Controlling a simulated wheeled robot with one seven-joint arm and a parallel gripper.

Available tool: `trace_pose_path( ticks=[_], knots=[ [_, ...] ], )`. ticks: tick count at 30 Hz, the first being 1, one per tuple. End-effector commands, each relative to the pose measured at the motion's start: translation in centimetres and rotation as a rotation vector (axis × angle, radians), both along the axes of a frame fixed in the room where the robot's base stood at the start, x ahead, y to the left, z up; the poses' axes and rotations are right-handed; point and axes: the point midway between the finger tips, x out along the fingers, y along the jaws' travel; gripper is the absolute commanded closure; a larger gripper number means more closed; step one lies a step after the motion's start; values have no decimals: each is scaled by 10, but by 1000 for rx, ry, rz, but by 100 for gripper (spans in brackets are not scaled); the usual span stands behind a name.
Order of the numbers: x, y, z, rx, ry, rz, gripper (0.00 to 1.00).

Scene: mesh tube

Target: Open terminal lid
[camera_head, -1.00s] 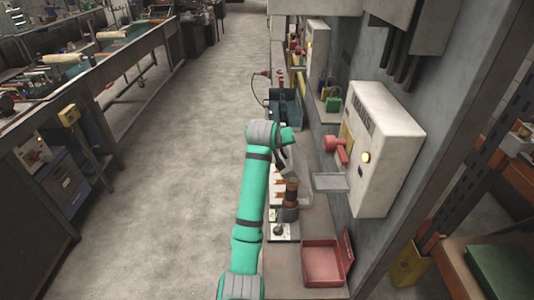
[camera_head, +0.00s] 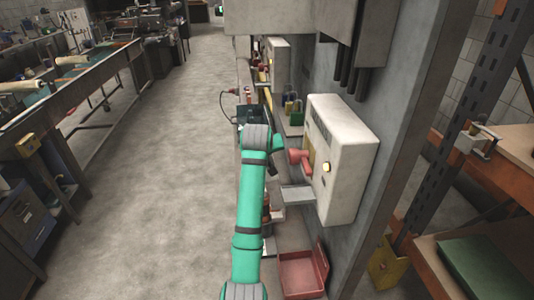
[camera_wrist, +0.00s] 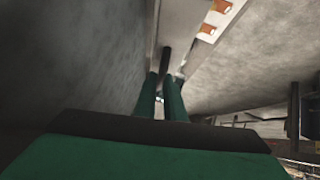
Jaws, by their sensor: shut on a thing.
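My gripper (camera_wrist: 163,90) shows in the wrist view as two green fingers close together. They are shut on a narrow dark bar (camera_wrist: 166,58) that runs up in front of a pale panel. Orange terminals (camera_wrist: 217,19) sit on this panel at the upper right. I cannot tell whether the dark bar is part of the terminal lid, and no lid is clearly outlined. In the head view my green arm reaches forward over the wall bench, and the fingertips are hidden behind its end.
A pale wall box (camera_head: 345,155) with a red handle (camera_head: 299,159) stands close right of my arm, with a grey shelf (camera_head: 298,197) beneath. An open red case (camera_head: 302,273) lies on the bench. Padlocks (camera_head: 293,110) stand farther back. The floor at left is clear.

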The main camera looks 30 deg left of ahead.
Motion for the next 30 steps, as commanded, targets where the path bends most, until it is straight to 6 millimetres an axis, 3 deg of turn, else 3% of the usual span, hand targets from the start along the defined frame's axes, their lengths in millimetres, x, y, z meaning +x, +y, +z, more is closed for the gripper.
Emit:
trace_pose_path(
  ticks=[5,6,8,20,30],
  knots=[
    [0,0,-3,-3,4,0,100],
    [0,0,-3,-3,4,0,82],
    [0,0,-3,-2,3,0,72],
    [-4,-3,4,-1,1,-2,72],
    [-43,-22,45,0,-1,-6,72]
  ],
)
